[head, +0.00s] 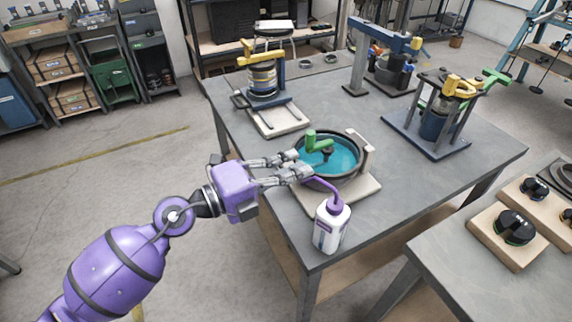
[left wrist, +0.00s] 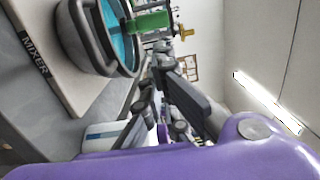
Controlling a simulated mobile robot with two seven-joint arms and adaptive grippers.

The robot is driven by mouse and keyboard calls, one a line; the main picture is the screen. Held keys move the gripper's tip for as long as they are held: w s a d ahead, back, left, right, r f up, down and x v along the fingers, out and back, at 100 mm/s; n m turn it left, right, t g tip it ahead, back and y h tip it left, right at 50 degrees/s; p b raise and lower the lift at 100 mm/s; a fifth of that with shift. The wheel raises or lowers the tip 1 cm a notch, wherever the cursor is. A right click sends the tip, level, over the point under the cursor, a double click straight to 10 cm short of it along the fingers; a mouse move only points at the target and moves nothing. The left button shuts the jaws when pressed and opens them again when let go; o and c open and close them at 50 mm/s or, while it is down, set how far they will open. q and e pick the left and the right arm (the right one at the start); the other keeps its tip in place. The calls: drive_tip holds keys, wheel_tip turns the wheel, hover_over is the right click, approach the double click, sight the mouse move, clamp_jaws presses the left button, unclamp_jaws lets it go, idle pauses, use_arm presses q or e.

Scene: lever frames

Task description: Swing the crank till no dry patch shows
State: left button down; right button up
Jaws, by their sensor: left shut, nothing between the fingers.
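The mixer is a round dark-rimmed tub (head: 347,181) on a pale base (head: 362,194), with teal contents (head: 343,160). Its green crank handle (head: 311,140) stands at the tub's far left side, joined to a dark hub near the middle. The left wrist view shows the tub (left wrist: 82,38), the green handle (left wrist: 150,21) and a "MIXER" label on the base. My left gripper (head: 304,165) is shut and empty at the tub's left rim, nearer than the handle and apart from it. I cannot make out a dry patch. My right gripper is not in view.
A white bottle (head: 331,228) with a purple spout stands close in front of the mixer, near my left fingers. Behind are a yellow-topped device (head: 262,79), a blue-armed press (head: 372,37) and a yellow-handled stand (head: 434,124). The grey table (head: 405,187) is clear right of the mixer.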

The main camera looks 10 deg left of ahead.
use_arm(q)
drive_tip(key=x, duration=0.6)
drive_tip(key=shift+w+p, duration=0.15)
drive_tip(key=shift+p, duration=0.15)
drive_tip(key=shift+a, duration=0.1)
